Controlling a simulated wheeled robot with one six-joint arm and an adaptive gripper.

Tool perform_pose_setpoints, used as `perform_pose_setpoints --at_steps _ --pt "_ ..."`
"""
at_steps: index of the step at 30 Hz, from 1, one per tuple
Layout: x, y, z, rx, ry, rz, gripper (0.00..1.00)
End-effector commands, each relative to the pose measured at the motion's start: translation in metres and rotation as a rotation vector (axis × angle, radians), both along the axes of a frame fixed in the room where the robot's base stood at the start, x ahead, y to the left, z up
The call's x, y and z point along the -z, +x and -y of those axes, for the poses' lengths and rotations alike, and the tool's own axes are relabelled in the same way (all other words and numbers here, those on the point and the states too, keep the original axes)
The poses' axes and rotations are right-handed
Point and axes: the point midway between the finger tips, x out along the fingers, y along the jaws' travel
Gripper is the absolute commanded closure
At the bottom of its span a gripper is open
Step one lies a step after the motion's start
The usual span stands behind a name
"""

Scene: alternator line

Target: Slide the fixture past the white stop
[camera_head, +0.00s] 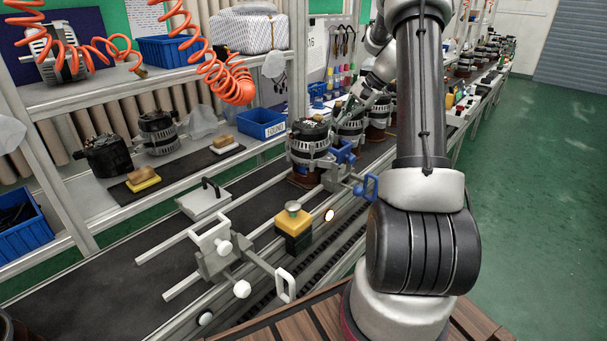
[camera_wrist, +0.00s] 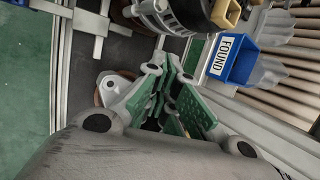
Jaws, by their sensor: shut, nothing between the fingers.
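The nearest alternator (camera_head: 310,138) sits upright on a brown fixture (camera_head: 303,178) on the line. The blue stop (camera_head: 340,165) with its blue handle is right beside it. The white stop (camera_head: 222,248), a grey clamp with white knobs and a white handle, stands across the rails nearer to me, apart from the fixture. My gripper (camera_head: 368,92) is beyond the nearest alternator, partly hidden by my arm. In the wrist view my gripper (camera_wrist: 172,108) has green-padded fingers, shut and empty. An alternator (camera_wrist: 172,14) shows at the top there.
A yellow push-button box (camera_head: 294,228) stands at the rail between the two stops. More alternators (camera_head: 349,128) line the track behind. A blue FOUND bin (camera_head: 262,124) sits on the left bench; it also shows in the wrist view (camera_wrist: 236,62). The dark belt (camera_head: 95,283) near me looks clear.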

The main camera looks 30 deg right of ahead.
Motion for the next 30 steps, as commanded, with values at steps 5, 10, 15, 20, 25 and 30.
perform_pose_setpoints --at_steps 5,10,15,20,25,30 --pt "0.010 0.004 -0.006 -0.002 -0.001 -0.002 1.00" --pt "0.023 0.009 -0.013 -0.003 -0.002 0.000 1.00" --pt "0.036 0.014 -0.020 -0.004 -0.002 -0.001 1.00" --pt "0.047 0.019 -0.026 -0.005 -0.003 -0.002 1.00" --pt "0.056 0.021 -0.035 -0.003 -0.003 -0.001 1.00" --pt "0.055 0.015 -0.050 -0.005 -0.001 -0.001 1.00"
